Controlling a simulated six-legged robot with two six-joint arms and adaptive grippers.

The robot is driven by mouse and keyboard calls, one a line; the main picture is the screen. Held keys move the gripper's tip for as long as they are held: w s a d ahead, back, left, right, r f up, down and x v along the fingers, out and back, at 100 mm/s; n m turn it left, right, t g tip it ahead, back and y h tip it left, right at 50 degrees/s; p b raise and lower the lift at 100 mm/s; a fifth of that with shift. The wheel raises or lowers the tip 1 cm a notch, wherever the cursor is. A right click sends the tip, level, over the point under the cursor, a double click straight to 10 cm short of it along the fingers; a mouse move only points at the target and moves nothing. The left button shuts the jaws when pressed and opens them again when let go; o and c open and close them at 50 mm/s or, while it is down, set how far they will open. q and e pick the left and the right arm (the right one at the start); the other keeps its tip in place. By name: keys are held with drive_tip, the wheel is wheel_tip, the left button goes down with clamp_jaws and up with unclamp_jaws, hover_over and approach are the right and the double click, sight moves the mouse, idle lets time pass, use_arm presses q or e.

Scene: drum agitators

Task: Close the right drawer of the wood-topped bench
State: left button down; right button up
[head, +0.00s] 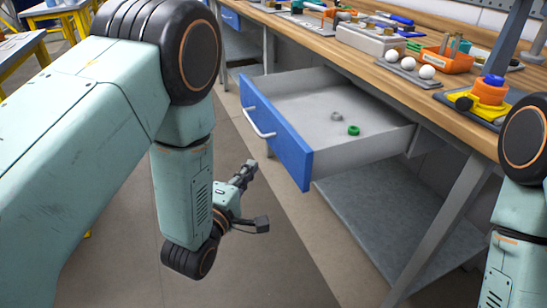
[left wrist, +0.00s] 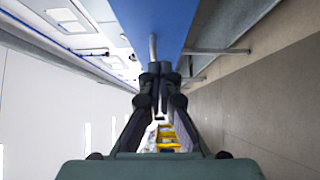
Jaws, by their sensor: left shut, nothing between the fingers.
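The right drawer (head: 275,138) of the wood-topped bench (head: 460,112) is pulled out. It has a blue front with a pale bar handle (head: 258,122), and a grey inside. My left gripper (head: 250,168) is shut and empty, in front of the drawer front and a little below the handle, apart from it in the head view. In the left wrist view the shut fingertips (left wrist: 157,70) point at the blue front (left wrist: 158,20), with the handle (left wrist: 152,46) just beyond them. I cannot tell there whether they touch. My right gripper is out of view.
A green ring (head: 353,130) and a grey ring (head: 336,117) lie in the drawer. A grey lower shelf (head: 385,215) is under it. Tools, white balls and an orange bin (head: 447,60) stand on the benchtop. The floor before the drawer is clear.

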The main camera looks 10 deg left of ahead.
sight(280, 145)
use_arm(q)
drive_tip(key=shift+w+d+b, duration=0.4)
drive_tip(key=shift+w+d, duration=0.3)
drive_tip(key=shift+w, duration=0.45)
drive_tip(key=shift+w+d+b, duration=0.35)
drive_tip(key=shift+w+d, duration=0.35)
drive_tip(key=shift+w, duration=0.45)
drive_tip(key=shift+w+d+b, duration=0.4)
drive_tip(key=shift+w+d, duration=0.3)
drive_tip(key=shift+w, duration=0.45)
drive_tip(key=shift+w, duration=0.1)
